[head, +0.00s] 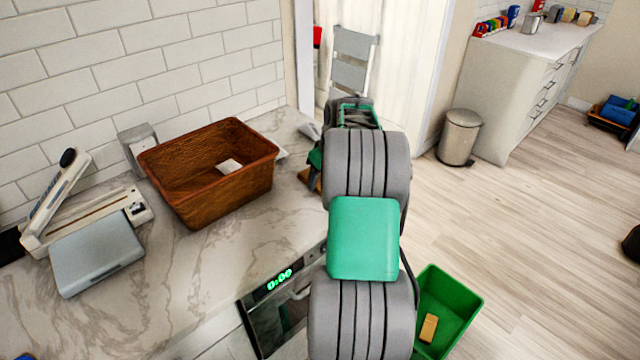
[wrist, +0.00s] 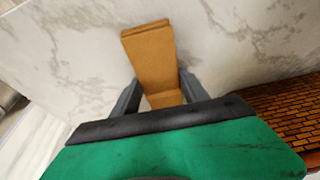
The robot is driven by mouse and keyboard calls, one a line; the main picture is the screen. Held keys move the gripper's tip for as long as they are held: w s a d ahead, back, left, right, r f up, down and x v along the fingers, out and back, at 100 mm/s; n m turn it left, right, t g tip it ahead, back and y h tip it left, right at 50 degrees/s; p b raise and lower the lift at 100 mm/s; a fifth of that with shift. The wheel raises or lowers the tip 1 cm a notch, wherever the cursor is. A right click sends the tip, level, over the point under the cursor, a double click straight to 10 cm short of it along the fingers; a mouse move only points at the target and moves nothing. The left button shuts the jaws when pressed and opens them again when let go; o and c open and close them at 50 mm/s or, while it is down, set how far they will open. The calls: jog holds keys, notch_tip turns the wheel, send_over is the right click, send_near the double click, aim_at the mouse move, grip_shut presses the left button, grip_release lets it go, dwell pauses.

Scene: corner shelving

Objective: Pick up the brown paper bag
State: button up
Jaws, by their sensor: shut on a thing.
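The brown paper bag (wrist: 148,50) is in the middle of the wrist view, with the pale marble counter behind it. My gripper (wrist: 160,88) is shut on the bag, one dark finger on each side of its lower part. In the head view a small brown part of the bag (head: 311,180) shows at the left of my arm, by the counter's edge. The arm hides the rest of the bag and most of the gripper there. I cannot tell whether the bag touches the counter.
A brown woven basket (head: 190,199) with a small white item in it stands on the marble counter (head: 205,265), left of my arm; its edge also shows in the wrist view (wrist: 285,110). A grey scale-like device (head: 95,255) sits farther left. A green bin (head: 455,300) is right of my arm.

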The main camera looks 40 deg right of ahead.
jog(key=shift+c, duration=1.2)
jog(key=shift+r, duration=0.15)
